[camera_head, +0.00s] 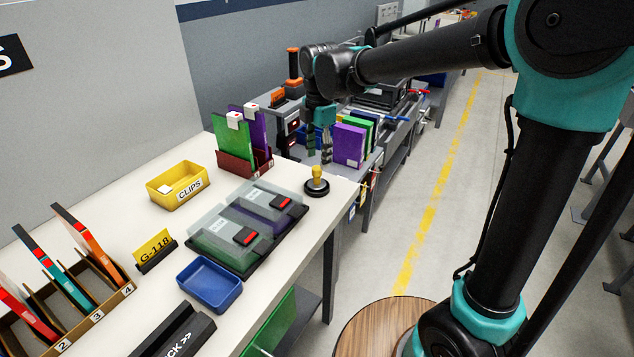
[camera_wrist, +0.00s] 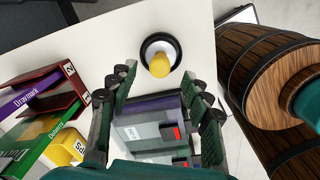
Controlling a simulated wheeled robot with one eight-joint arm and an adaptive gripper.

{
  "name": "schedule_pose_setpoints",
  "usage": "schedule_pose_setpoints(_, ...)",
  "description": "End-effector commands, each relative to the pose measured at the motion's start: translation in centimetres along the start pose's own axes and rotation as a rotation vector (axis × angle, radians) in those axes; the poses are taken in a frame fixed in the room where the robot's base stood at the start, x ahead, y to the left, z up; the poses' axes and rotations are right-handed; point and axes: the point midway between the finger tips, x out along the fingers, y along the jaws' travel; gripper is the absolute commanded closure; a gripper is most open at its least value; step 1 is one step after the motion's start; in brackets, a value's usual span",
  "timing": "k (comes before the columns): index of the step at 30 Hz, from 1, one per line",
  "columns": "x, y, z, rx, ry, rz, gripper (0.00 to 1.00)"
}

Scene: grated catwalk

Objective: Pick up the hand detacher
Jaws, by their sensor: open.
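The likely hand detacher (camera_head: 317,182) is a small piece with a round black base and a yellow top. It stands upright on the white table's right edge, beyond the clear-lidded cases. In the wrist view the hand detacher (camera_wrist: 160,62) shows from above, just beyond my fingertips and roughly centred between them. My gripper (camera_head: 319,154) hangs with its fingers down, above the detacher's far side in the head view. In the wrist view my gripper (camera_wrist: 158,82) is open, with nothing between its fingers and a gap to the detacher.
Clear-lidded cases (camera_head: 248,222) lie near the detacher. A red holder (camera_head: 247,163) with upright books and a yellow clips bin (camera_head: 180,185) stand left. A blue tray (camera_head: 210,284) is in front. A wooden barrel (camera_wrist: 258,65) stands beside the table.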

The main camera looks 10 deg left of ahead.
Motion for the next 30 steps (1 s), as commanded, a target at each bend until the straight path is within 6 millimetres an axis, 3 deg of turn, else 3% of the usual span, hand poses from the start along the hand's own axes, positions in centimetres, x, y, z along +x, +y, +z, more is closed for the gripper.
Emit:
schedule_pose_setpoints(8, 2.0, 0.0, -0.1, 0.000, 0.000, 0.000, 0.51)
schedule_pose_setpoints(16, 5.6, 0.0, -0.1, 0.000, 0.000, 0.000, 0.51)
schedule_pose_setpoints(25, 6.2, 0.0, -0.1, 0.000, 0.000, 0.000, 0.51)
schedule_pose_setpoints(30, 6.1, 0.0, -0.1, 0.001, 0.000, 0.000, 0.69)
